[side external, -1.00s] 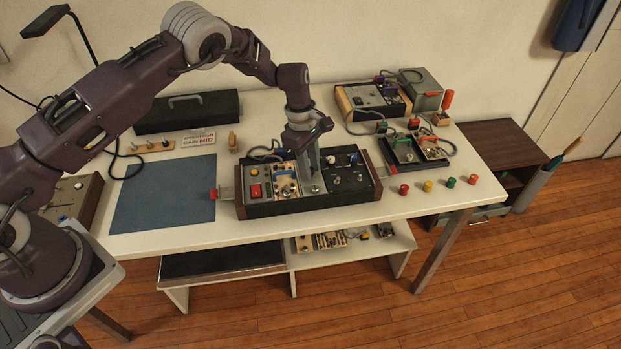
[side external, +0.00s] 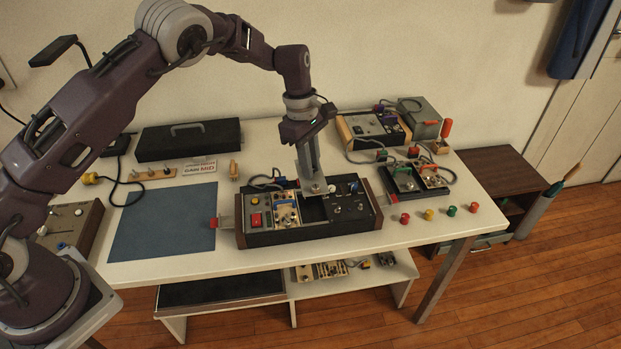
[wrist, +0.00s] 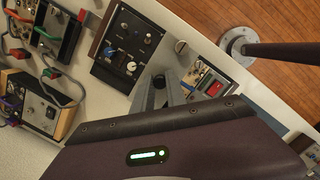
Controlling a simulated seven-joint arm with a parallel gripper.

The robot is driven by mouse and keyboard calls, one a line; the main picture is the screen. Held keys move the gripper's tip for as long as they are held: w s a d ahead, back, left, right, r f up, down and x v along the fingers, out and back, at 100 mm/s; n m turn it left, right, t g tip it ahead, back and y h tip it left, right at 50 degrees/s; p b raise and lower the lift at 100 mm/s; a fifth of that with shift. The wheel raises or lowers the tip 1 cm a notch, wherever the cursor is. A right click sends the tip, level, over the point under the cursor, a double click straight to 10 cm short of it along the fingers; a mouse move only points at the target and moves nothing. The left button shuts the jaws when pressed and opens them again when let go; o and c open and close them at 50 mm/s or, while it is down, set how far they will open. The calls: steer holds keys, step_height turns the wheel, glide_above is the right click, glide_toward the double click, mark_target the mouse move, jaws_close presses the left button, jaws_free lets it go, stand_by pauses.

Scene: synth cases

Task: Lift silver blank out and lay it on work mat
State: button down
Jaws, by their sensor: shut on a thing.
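My gripper (side external: 312,180) is shut on the silver blank (side external: 318,190) and holds it above the black case (side external: 300,235) with wooden end cheeks. A dark empty slot (side external: 313,210) shows in the case below it, between the module with a blue handle and the black knob module. In the wrist view the blank (wrist: 166,62) appears pale, with its round knob beyond my fingertips (wrist: 160,88); my gripper body hides much of the case. The blue work mat (side external: 160,225) lies bare on the table, left of the case.
Cables loop behind the case. Several coloured caps (side external: 452,211) stand to the right, with smaller devices (side external: 415,180) behind them. A row of pegs (side external: 153,175) and a label sign stand behind the mat.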

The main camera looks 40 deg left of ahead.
steer(key=shift+r, duration=1.7)
steer(key=s+a+f, duration=0.1)
steer(key=a+f, duration=0.1)
steer(key=a, duration=0.7)
glide_above(196, 202)
step_height(196, 202, down, 13)
steer(key=shift+f, duration=0.1)
steer(key=shift+a+f, duration=0.1)
steer(key=shift+f, duration=0.1)
